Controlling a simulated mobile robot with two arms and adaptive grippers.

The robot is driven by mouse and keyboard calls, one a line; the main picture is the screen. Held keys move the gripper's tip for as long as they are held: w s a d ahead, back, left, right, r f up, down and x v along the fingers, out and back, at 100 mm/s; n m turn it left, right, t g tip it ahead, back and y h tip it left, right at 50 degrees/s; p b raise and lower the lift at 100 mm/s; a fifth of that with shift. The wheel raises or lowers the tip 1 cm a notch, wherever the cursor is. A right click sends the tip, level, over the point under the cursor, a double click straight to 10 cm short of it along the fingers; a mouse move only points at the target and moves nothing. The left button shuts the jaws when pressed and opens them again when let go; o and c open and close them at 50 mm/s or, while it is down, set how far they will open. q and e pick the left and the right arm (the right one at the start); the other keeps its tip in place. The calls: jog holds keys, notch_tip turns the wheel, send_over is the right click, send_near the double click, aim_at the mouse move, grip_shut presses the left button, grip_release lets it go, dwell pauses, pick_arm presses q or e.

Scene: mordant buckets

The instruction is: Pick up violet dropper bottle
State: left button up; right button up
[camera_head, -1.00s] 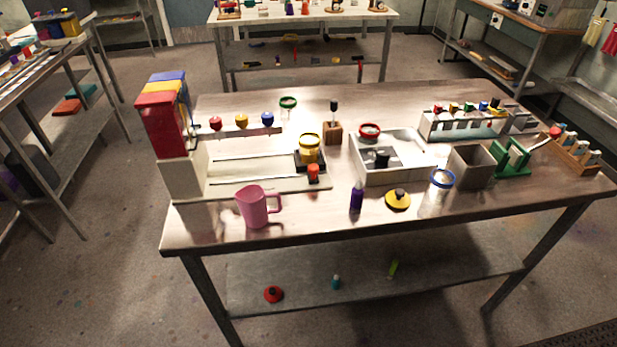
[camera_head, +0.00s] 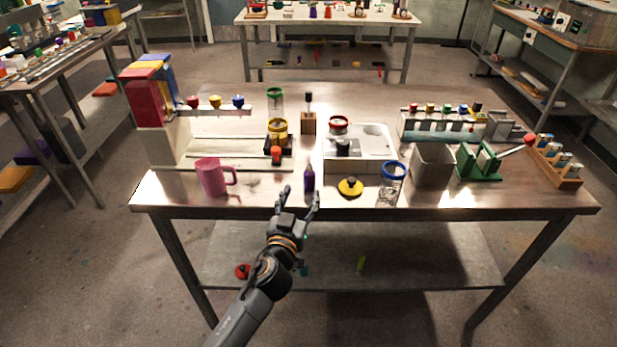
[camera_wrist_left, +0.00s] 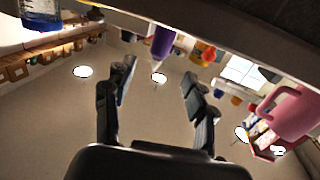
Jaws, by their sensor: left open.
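The violet dropper bottle (camera_head: 309,180) stands upright near the front edge of the table, between the pink pitcher and a yellow lid. My left gripper (camera_head: 299,194) is open, just in front of the bottle at the table's front edge. It holds nothing. In the left wrist view the violet bottle (camera_wrist_left: 162,42) shows beyond and between the open fingertips (camera_wrist_left: 158,75), apart from them. My right gripper is not in view.
A pink pitcher (camera_head: 210,177) stands to the left. A yellow lid (camera_head: 350,187) and a blue-rimmed jar (camera_head: 392,183) stand to the right. Behind is a white tray (camera_head: 375,143). The table's front edge (camera_head: 400,212) lies close to my gripper.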

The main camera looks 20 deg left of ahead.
aim_at(308, 179)
pick_arm(q)
jog(key=w, duration=0.3)
jog(key=shift+w, duration=0.7)
jog(key=w, duration=0.3)
jog(key=w+p, duration=0.1)
jog(key=shift+w+a+f, duration=0.15)
jog(key=shift+w+f, duration=0.1)
jog(key=shift+w, duration=0.15)
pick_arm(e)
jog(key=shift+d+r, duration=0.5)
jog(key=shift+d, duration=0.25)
pick_arm(q)
grip_shut()
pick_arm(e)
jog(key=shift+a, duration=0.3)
